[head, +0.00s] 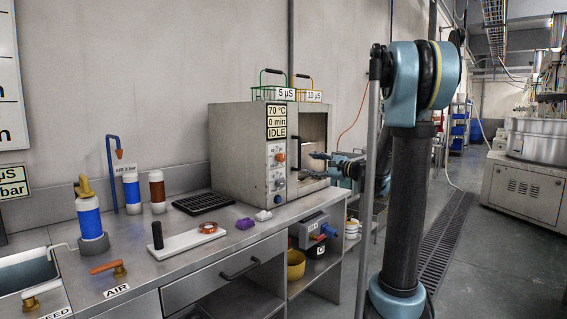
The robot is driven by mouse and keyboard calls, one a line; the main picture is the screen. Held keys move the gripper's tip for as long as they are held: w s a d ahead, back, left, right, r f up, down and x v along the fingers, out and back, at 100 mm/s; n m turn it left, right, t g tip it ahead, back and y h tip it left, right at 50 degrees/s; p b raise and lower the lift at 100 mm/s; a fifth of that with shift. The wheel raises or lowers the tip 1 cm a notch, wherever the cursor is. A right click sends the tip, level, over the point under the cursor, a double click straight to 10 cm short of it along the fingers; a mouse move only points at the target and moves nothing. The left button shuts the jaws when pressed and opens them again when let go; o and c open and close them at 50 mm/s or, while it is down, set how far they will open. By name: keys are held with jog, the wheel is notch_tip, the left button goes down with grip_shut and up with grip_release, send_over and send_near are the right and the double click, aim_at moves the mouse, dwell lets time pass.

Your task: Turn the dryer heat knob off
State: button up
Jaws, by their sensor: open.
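The dryer is a grey metal box (229,150) on the steel bench. A label on its front reads 70 °C, 0 min, IDLE (277,121). Below the label is a control panel with an orange-red knob (280,157) and a lower blue knob (280,183). Which one is the heat knob, and how each is turned, is too small to tell. My gripper (320,165) is open in front of the dryer's right part, to the right of both knobs and apart from them. It partly hides the lit chamber opening (314,128).
Wire baskets marked 5 µS (271,92) and 10 µS (308,95) stand on the dryer. Bottles (157,191) stand at left. The floor at right is clear.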

aim_at(284, 159)
jog(key=x, duration=1.7)
jog(key=shift+w+a+r, duration=0.1)
jog(key=shift+w+r, duration=0.2)
jog(key=shift+w, duration=0.05)
jog(key=c, duration=1.1)
